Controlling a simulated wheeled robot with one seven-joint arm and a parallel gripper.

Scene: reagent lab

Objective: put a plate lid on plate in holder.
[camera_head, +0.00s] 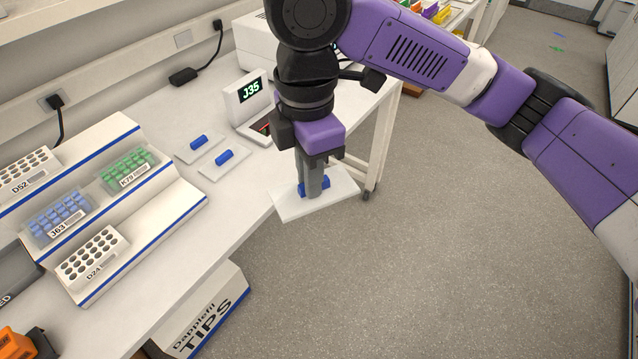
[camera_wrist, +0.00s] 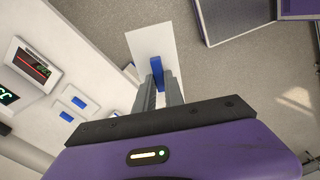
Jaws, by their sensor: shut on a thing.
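My gripper (camera_head: 313,186) is shut on the blue handle of a white, flat plate lid (camera_head: 285,207). The lid is held in the air, past the bench's front edge. In the wrist view, the lid (camera_wrist: 150,42) extends beyond my fingertips (camera_wrist: 158,88). Two similar white lids with blue handles, a farther one (camera_head: 195,143) and a nearer one (camera_head: 224,158), lie on the bench. Plates labelled D52 (camera_head: 28,180), J63 (camera_head: 60,222), K78 (camera_head: 130,170) and D24 (camera_head: 92,262) sit on a white stepped holder (camera_head: 165,192). No lid shows on them.
A display reading J35 (camera_head: 250,92) stands on the bench behind the loose lids. A TIPS box (camera_head: 215,318) is below the bench. An orange object (camera_head: 20,343) is at the lower left. The floor (camera_head: 420,270) at right is clear.

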